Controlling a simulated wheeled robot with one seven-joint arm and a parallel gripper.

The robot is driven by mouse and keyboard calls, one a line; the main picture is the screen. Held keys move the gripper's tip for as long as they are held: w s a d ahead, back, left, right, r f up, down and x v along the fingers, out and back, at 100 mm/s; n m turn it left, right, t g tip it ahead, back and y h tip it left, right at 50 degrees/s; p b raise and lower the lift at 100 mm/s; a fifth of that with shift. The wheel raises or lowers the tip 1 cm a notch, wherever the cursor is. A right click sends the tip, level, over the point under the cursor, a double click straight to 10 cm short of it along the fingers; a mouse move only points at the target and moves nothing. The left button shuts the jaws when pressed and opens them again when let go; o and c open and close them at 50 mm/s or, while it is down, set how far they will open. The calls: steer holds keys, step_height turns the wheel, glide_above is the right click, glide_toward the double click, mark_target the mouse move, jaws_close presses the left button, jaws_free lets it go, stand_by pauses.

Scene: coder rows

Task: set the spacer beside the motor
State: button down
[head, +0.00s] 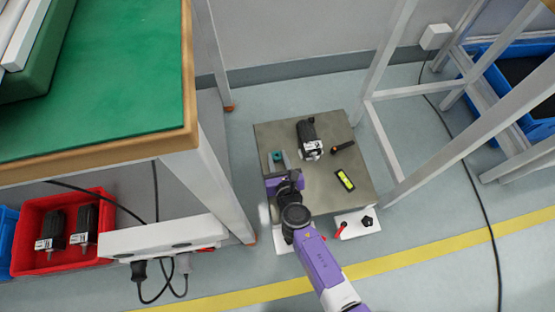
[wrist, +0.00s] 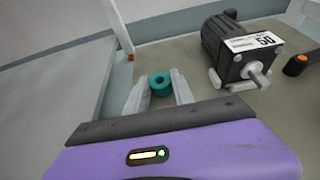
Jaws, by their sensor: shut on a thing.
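The spacer is a small teal ring-shaped cylinder with a hole (wrist: 160,84); in the head view it shows as a small teal patch (head: 277,156). My gripper (head: 279,163) is shut on it, with one pale finger on each side in the wrist view (wrist: 160,93). The motor is dark with a white label and a metal shaft (head: 308,135); it lies on the olive-grey platform top (head: 285,128). In the wrist view the motor (wrist: 228,45) is right of the spacer, with a gap between them. I cannot tell whether the spacer touches the platform.
A black-and-orange item (head: 343,147) and a yellow-and-black item (head: 345,180) lie right of the motor. A green-topped table (head: 120,110) stands at left, above a red crate (head: 62,268) with dark motors. White frame legs (head: 385,140) rise at the platform's right.

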steer(key=c, duration=1.1)
jaws_free()
steer(key=p+v, duration=0.4)
steer(key=v, duration=0.6)
steer(key=shift+s+r, duration=0.15)
steer(key=shift+r, duration=0.05)
steer(key=shift+p+v, duration=0.4)
steer(key=shift+v, duration=0.4)
